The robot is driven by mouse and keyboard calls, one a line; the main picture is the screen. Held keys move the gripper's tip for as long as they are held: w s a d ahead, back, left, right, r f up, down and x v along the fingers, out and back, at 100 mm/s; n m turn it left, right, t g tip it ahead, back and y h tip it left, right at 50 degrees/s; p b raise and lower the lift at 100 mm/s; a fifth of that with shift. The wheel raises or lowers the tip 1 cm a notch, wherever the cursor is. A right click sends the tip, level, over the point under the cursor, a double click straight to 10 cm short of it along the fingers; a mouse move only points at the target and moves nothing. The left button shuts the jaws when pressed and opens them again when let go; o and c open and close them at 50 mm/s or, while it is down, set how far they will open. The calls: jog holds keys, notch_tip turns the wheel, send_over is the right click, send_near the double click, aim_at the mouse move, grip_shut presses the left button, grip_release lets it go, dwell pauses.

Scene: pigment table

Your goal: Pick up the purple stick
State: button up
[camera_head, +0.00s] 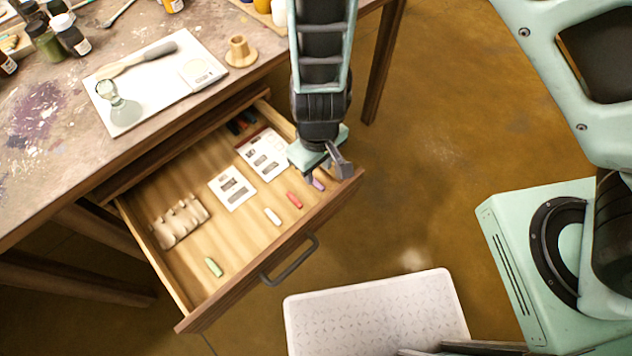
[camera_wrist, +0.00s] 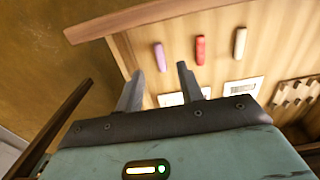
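The purple stick (camera_head: 317,183) lies on the floor of the open drawer, near its front right corner. It also shows in the wrist view (camera_wrist: 160,57), upright in the picture, just past the fingertips and roughly between their lines. My gripper (camera_head: 340,163) hangs over the drawer's right end, close to the stick. In the wrist view my gripper (camera_wrist: 158,74) has its two fingers spread apart, with nothing held between them. Its exact height above the stick is hard to tell.
The drawer (camera_head: 230,277) also holds a red stick (camera_head: 294,200), a white stick (camera_head: 272,216), a green stick (camera_head: 213,267), white cards (camera_head: 233,188) and a pale slotted rack (camera_head: 180,222). The drawer's front and right walls are near my gripper. A white step (camera_head: 375,310) stands below.

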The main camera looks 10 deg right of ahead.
aim_at(316, 182)
notch_tip(316, 182, down, 5)
jog(key=shift+w+a+f+b, duration=0.1)
jog(key=shift+w+b, duration=0.05)
jog(key=shift+b, duration=0.6)
jog(key=shift+c, duration=0.3)
jog(key=c, duration=0.7)
notch_tip(316, 182, up, 10)
jog(key=p, duration=0.3)
